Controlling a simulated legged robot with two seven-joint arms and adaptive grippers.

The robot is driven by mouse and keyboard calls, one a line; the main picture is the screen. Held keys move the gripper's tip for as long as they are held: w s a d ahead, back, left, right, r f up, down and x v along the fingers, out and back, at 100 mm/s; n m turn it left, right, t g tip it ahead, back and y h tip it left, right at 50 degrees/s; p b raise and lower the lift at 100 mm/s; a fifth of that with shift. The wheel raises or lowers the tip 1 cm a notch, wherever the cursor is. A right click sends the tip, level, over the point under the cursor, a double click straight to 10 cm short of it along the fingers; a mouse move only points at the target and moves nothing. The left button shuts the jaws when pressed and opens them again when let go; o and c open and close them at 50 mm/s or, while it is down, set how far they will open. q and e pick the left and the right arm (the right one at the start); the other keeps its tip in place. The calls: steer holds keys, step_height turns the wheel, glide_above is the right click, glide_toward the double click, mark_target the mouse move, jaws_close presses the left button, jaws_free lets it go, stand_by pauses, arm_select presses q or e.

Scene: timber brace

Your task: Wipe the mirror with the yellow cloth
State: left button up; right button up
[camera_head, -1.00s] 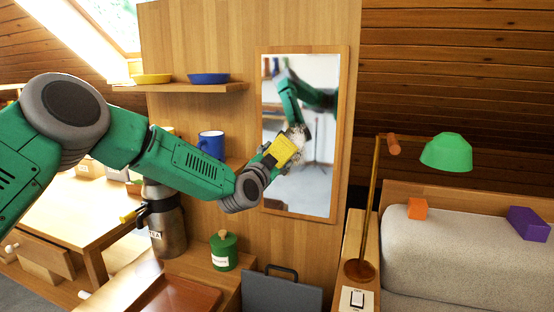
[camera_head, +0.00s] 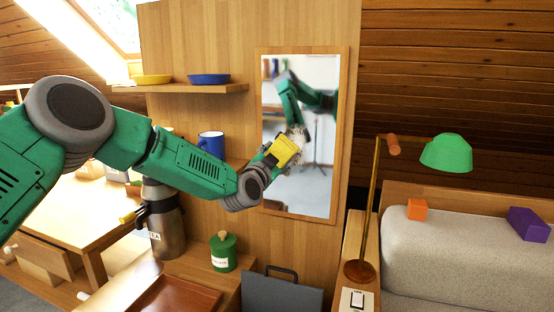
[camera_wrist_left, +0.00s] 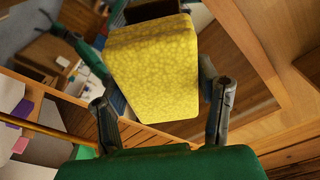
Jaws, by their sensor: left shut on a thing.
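The mirror (camera_head: 312,185) hangs upright in a wooden frame on the wooden panel and reflects my green arm. A greyish smudged patch shows on its glass around the cloth. My left gripper (camera_head: 276,158) is shut on the yellow cloth (camera_head: 285,149) and holds it at the left-middle part of the mirror. In the left wrist view the cloth (camera_wrist_left: 155,65) fills the space between the two fingers. I cannot tell for sure whether the cloth touches the glass. My right gripper is not in view.
A shelf (camera_head: 180,88) with a yellow bowl (camera_head: 153,79) and a blue bowl (camera_head: 209,78) is left of the mirror. A blue mug (camera_head: 211,144), a steel flask (camera_head: 163,225) and a green canister (camera_head: 223,252) stand below. A green lamp (camera_head: 446,153) stands to the right.

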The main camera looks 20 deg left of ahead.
mark_target(309, 151)
arm_select(q)
steer(key=shift+w+b, duration=0.45)
steer(key=shift+w, duration=1)
stand_by(2.2)
steer(key=shift+d, duration=0.15)
steer(key=shift+d+p, duration=0.3)
steer(key=shift+d, duration=0.9)
steer(key=shift+s+d+p, duration=0.15)
steer(key=shift+d+p, duration=0.15)
steer(key=shift+d, duration=0.95)
steer(key=shift+d, duration=0.1)
steer(key=shift+d, duration=1.15)
steer(key=shift+r+p, duration=0.15)
steer(key=shift+p, duration=0.15)
